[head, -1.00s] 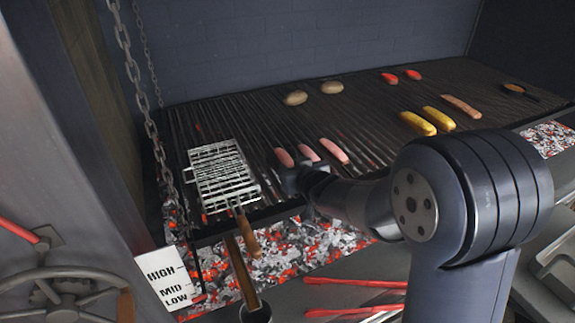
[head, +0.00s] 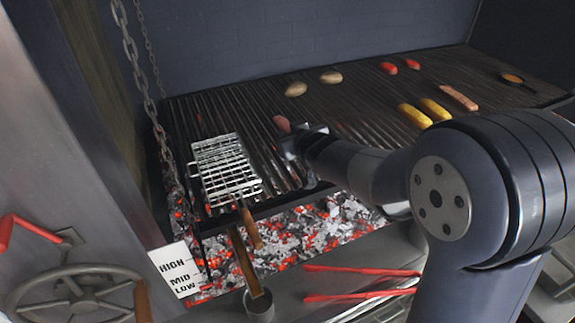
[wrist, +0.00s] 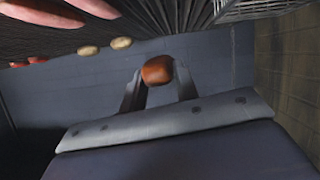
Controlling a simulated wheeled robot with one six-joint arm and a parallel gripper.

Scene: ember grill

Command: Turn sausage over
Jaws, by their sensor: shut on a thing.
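My gripper (head: 296,140) is shut on a sausage over the left half of the grill. The sausage's pinkish tip (head: 282,123) pokes out past the jaws in the head view. In the wrist view its reddish-brown end (wrist: 157,70) shows between the two fingers, and the rest is hidden. Two more pink sausages, one at the upper left (wrist: 40,12) and one beside it (wrist: 97,8), show in the wrist view. My arm hides them in the head view.
A wire grill basket (head: 224,172) lies left of my gripper. Two potatoes (head: 331,77) and red peppers (head: 388,67) lie farther back. Corn cobs (head: 434,110) and another sausage (head: 459,97) lie to the right. Glowing coals (head: 300,232) show at the front. Bare grate surrounds the potatoes.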

